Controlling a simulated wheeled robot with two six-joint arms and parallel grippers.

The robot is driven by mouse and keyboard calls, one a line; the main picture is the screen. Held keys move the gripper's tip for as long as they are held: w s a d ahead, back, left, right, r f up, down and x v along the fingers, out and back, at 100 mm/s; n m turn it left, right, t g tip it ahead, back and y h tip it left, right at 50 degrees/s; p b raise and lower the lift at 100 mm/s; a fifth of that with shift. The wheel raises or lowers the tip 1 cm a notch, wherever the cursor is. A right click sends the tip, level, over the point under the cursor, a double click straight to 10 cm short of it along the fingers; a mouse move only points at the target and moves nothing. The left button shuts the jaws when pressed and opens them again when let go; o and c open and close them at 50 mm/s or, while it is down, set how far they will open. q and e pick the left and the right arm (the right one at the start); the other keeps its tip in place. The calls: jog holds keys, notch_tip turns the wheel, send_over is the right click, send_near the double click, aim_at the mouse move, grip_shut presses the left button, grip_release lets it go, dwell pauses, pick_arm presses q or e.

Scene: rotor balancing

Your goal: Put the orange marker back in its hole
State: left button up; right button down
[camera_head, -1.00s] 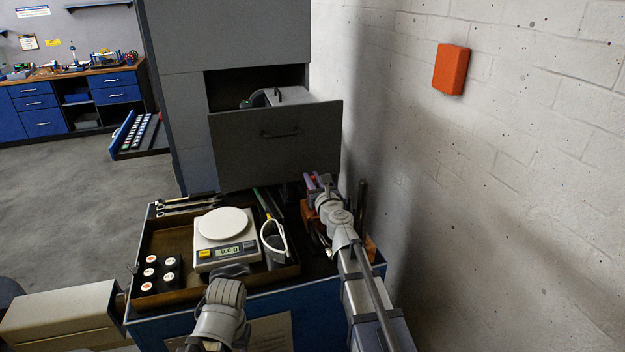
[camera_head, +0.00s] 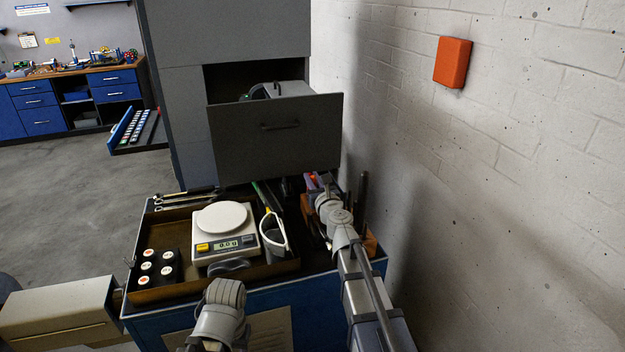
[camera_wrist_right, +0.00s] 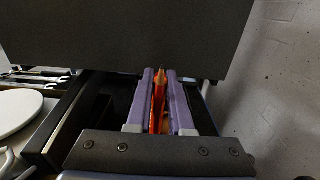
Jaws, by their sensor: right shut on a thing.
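My right gripper (camera_head: 317,184) is at the back right of the bench, in front of the grey drawer. In the right wrist view its two purple fingers (camera_wrist_right: 160,100) are shut on the orange marker (camera_wrist_right: 158,103), which stands lengthwise between them. In the head view, only a small red-orange bit shows at the fingers. An orange-brown block (camera_head: 371,243) is partly hidden behind my right arm. I cannot make out the marker's hole. My left arm comes in at the bottom centre; whether its gripper is open or shut does not show.
A brown tray (camera_head: 170,296) holds a scale (camera_head: 224,246) and a black holder (camera_head: 158,270) with several white-capped vials. A grey drawer (camera_head: 275,140) stands open behind the bench, close beyond my right gripper. Dark upright tools (camera_head: 361,195) stand right of it, near the white wall.

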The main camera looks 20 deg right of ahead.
jog(key=c, duration=0.7)
grip_release()
jog(key=shift+c, duration=0.2)
jog(key=s, duration=0.7)
jog(key=shift+s+d, duration=0.15)
jog(key=shift+s, duration=0.25)
